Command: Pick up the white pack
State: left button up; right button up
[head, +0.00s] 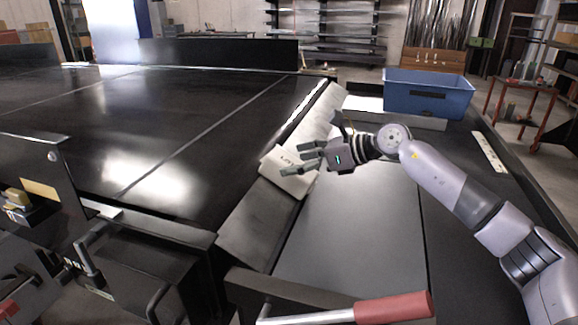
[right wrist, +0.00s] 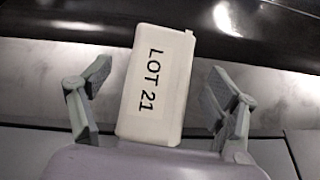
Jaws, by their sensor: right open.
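The white pack (head: 287,176) lies tilted on the sloping grey strip along the edge of the black conveyor. In the right wrist view the pack (right wrist: 155,85) reads "LOT 21" and stands between the spread fingers. My right gripper (head: 300,159) is open, with its fingers over the pack in the head view. In the right wrist view the right gripper (right wrist: 158,98) has a finger on each side of the pack, with a gap on both sides. The pack's near end is close to the gripper's palm. My left gripper is not in view.
The black conveyor (head: 165,110) fills the left. A blue bin (head: 428,95) stands at the back right, beyond my right arm. A grey panel (head: 350,235) beside the strip is clear. A red-handled bar (head: 393,307) is at the front.

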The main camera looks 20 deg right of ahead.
jog(key=x, duration=0.2)
jog(key=shift+w+a+f, duration=0.1)
jog(key=shift+w+a, duration=0.05)
jog(key=shift+w, duration=0.1)
jog(key=shift+s, duration=0.1)
jog(key=shift+c, duration=0.7)
jog(key=c, duration=1.4)
jog(key=shift+c, duration=1.4)
jog(key=shift+r, duration=0.25)
